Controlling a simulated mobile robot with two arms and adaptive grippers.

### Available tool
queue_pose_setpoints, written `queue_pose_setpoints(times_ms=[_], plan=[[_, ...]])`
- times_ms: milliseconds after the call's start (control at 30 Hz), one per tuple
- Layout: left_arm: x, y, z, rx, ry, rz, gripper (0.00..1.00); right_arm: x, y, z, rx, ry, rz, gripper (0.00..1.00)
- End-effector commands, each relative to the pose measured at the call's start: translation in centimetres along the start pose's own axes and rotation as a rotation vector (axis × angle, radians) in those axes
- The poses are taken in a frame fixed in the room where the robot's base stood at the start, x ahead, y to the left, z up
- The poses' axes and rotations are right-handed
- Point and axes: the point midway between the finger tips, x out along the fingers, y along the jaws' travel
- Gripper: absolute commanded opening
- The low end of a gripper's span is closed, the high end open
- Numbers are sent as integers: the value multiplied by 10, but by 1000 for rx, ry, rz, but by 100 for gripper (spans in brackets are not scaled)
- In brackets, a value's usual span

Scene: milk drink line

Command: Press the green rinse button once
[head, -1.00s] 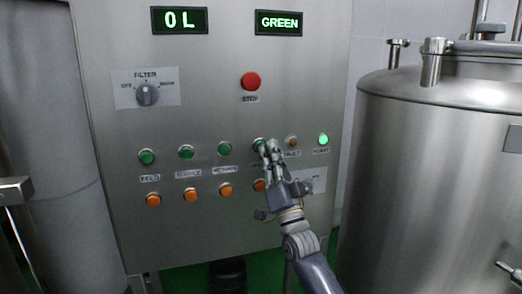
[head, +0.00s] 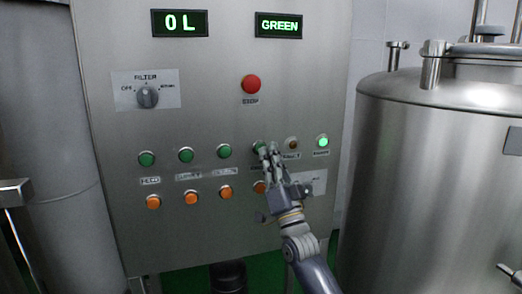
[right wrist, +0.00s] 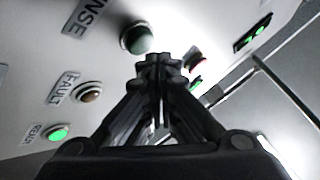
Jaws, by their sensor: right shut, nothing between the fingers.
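The green rinse button (head: 258,146) is the fourth from the left in the row of green buttons on the steel panel. My right gripper (head: 268,150) is in front of it and partly covers it. In the right wrist view the same button (right wrist: 137,38) is beside the label ending in "NSE", just above and left of my gripper's tips (right wrist: 158,62). The fingers are closed together with nothing between them. Whether the tips touch the button cannot be told. My left gripper is not in view.
A fault lamp (head: 292,143) and a lit green ready lamp (head: 322,141) are to the right. Orange buttons (head: 225,191) run below. A red stop button (head: 251,84) and filter knob (head: 148,97) are above. A steel tank (head: 430,180) stands at right.

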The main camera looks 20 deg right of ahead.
Motion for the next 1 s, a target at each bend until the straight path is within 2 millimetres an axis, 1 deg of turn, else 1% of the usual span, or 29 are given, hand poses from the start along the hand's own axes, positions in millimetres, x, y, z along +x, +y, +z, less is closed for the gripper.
queue_pose_setpoints(times_ms=[200, 467, 1000], plan=[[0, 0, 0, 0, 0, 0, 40, 0, 0, 0, 0, 0, 0, 0], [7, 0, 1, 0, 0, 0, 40, 5, 4, 4, 0, 0, 0, 0], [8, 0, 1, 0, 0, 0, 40, 7, 5, 5, 0, 0, -1, 0]])
